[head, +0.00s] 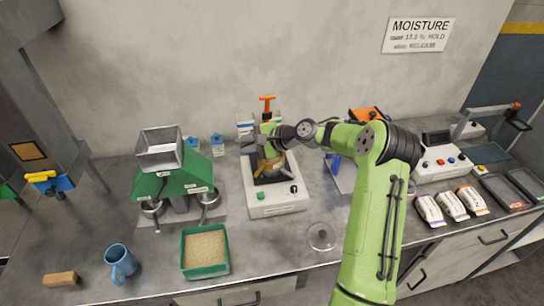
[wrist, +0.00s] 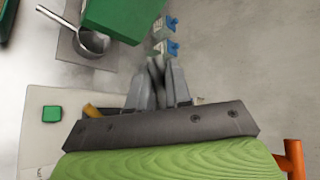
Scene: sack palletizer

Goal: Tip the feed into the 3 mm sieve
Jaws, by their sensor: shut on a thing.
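A sieve shaker (head: 276,206) with a green button stands mid-bench in the head view. A brass-coloured round piece (head: 276,151), apparently a sieve, sits in its dark frame, partly hidden by my arm; its mesh size cannot be read. A sliver of brass (wrist: 93,110) shows beside my gripper in the wrist view. My gripper (head: 251,145) is over the shaker's back left part. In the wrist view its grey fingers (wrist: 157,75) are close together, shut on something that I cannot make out. Pale grain, apparently feed, fills a green tray (head: 183,262) at the front.
A green divider (head: 146,183) with a hopper stands left of the shaker, metal pans (head: 208,198) beneath it. A blue jug (head: 121,262) and a wooden block (head: 61,279) are front left. A clear round dish (head: 321,237) is right of the shaker. Labelled pouches (head: 453,206) lie further right.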

